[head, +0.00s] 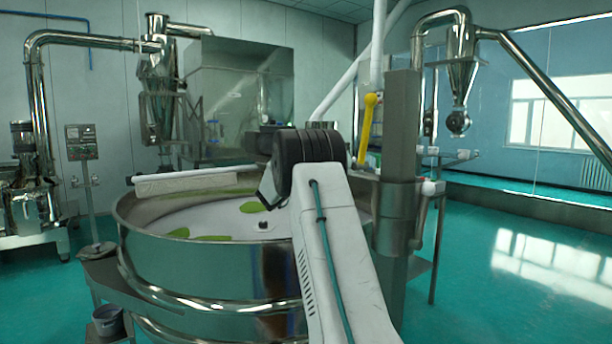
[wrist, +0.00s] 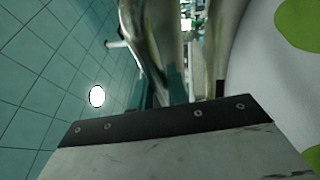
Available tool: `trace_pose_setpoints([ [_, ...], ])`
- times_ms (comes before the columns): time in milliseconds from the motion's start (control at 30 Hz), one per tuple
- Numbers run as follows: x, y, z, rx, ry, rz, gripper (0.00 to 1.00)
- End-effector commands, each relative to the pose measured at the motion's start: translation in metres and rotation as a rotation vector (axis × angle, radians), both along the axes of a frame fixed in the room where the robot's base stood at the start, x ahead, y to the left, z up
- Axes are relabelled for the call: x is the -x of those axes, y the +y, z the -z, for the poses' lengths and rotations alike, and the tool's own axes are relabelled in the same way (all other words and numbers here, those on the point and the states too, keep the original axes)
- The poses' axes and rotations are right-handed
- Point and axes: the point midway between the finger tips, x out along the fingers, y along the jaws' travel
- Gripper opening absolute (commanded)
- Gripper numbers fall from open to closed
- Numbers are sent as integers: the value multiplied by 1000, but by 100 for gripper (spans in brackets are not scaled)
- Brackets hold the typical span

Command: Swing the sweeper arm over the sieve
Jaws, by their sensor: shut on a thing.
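The round steel sieve (head: 210,282) has a pale mesh (head: 215,221) with several green patches on it. A white bar with a cream strip (head: 190,182), seemingly the sweeper arm, lies across the far left side of the sieve. My own arm hides its right end. My gripper (wrist: 197,90) is beside the sieve's wall in the wrist view, with the pale mesh (wrist: 258,80) on the right. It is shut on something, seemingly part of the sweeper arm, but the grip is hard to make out. In the head view my arm hides the gripper.
A steel post (head: 398,150) stands right of the sieve, with a yellow lever (head: 367,130) beside it. A pedestal (head: 92,190) stands at the left and a bucket (head: 108,321) at the front left. The green floor (head: 510,270) at right is open.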

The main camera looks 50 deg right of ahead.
Motion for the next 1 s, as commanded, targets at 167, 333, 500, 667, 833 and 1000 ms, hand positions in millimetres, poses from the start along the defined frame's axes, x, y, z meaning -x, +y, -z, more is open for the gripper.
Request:
trace_pose_setpoints([
  [167, -1, -2, 0, -1, 3, -4, 0],
  [333, -1, 0, 0, 1, 1, -5, 38],
  [500, -3, 2, -1, 1, 0, -6, 38],
  [667, -2, 14, 1, -1, 0, -8, 38],
  [833, 1, 43, 6, 1, 1, -8, 38],
  [1000, 3, 67, 11, 1, 1, -7, 38],
])
